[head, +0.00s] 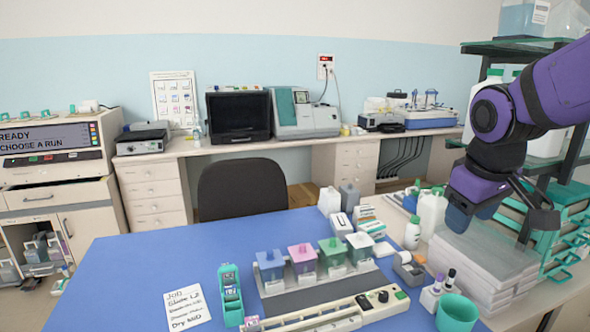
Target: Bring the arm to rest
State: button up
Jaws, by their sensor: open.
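My purple arm reaches in from the upper right. My gripper (500,218) hangs below it, open, with nothing seen between its fingers. It appears in front of the stacked white packs (485,262) and beside the white bottles (431,214); its exact height above them cannot be told. The staining station (325,300) stands on the blue table apart from my gripper, with blue, pink and green lidded jars in a row. A teal slide holder (230,295) stands to its left.
A handwritten card (187,308) lies on the blue table (130,265), whose left part is clear. A teal cup (457,313) and marker pens (437,290) stand front right. A green-shelved rack (515,47) is close behind my arm. A dark chair (242,188) is beyond the table.

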jog(key=s+d+r+m+t+y, duration=0.1)
jog(key=s+r+m, duration=0.3)
jog(key=s, duration=0.9)
jog(key=shift+s+d+t, duration=0.2)
jog(key=shift+d+t, duration=0.1)
jog(key=shift+t, duration=0.3)
